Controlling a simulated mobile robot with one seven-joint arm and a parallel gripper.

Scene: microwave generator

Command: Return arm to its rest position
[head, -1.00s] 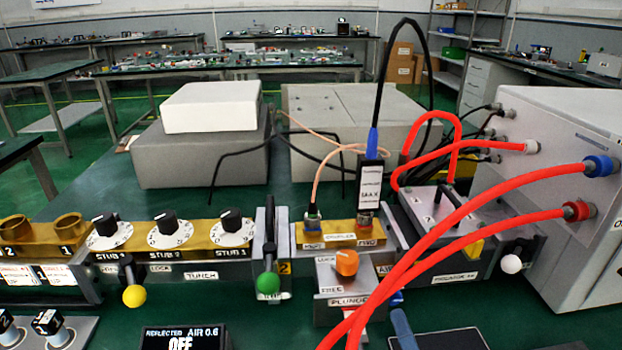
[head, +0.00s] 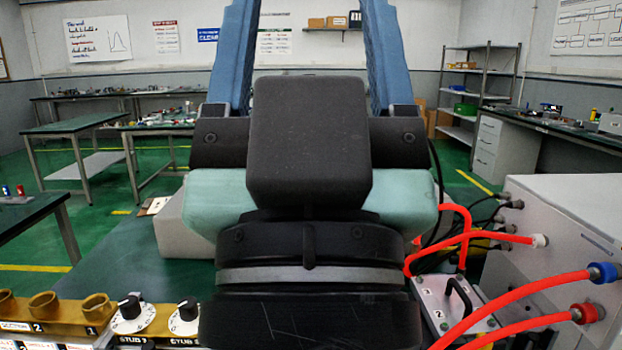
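My gripper (head: 312,40) fills the middle of the head view, seen close up from behind. Two long blue fingers rise from its black and pale teal body and run out of the top of the picture. They stand wide apart. The fingertips are cut off by the top edge. My gripper and wrist hide the middle of the bench and most of the apparatus there.
At the lower left, a brass tuner section (head: 50,318) with black knobs shows. At the right stand a grey cabinet (head: 580,235) with red hoses (head: 520,305) and a grey block with a black handle (head: 455,300). Other tables and a shelf stand farther back.

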